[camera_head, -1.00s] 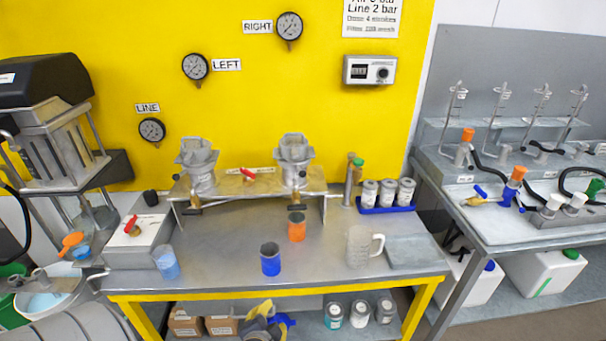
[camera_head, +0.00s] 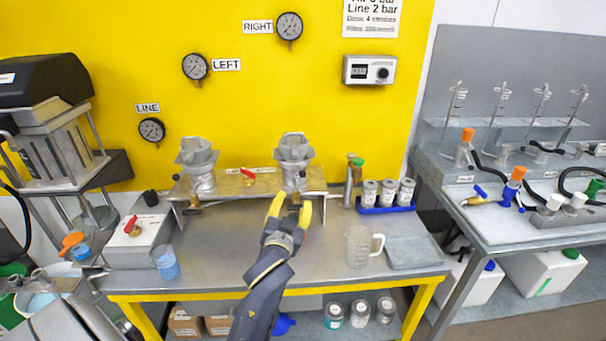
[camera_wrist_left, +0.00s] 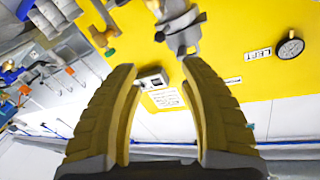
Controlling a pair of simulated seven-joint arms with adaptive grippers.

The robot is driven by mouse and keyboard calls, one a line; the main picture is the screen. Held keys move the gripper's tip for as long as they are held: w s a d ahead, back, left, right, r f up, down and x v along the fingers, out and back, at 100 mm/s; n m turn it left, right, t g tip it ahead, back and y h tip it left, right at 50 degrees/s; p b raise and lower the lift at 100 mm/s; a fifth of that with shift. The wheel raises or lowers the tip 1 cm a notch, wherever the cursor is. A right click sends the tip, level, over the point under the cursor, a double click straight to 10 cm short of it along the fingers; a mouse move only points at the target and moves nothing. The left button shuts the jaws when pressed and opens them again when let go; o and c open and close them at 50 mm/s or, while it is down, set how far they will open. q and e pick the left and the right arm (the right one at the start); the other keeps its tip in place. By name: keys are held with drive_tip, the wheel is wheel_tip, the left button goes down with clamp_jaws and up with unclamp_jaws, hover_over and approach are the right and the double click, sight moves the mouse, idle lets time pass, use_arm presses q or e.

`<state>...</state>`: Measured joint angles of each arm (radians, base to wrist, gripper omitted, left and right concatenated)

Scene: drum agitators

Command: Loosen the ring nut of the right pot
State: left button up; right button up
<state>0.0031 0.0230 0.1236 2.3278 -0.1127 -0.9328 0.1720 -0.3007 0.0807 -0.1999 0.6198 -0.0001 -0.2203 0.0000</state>
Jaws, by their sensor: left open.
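The right pot (camera_head: 294,178) is a grey metal vessel on a steel stand against the yellow wall. Its lobed grey ring nut (camera_head: 294,147) sits around the upper part. My left gripper (camera_head: 290,207), with yellow fingers, is open and empty, in front of and below the right pot, apart from the ring nut. In the left wrist view the open fingers (camera_wrist_left: 160,68) point at a grey pot (camera_wrist_left: 178,22), apparently the right one, cut off by the top edge. My right gripper is not in view.
The left pot (camera_head: 199,178) stands beside it, with a red-handled valve (camera_head: 248,175) between. A clear jug (camera_head: 360,247) and a blue tray (camera_head: 386,209) of small jars are to the right. My arm covers the bench middle. A light blue cup (camera_head: 168,264) stands left.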

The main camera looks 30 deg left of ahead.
sight(302, 174)
use_arm(q)
drive_tip(key=x, duration=1.6)
clamp_jaws()
drive_tip(key=shift+r, duration=0.15)
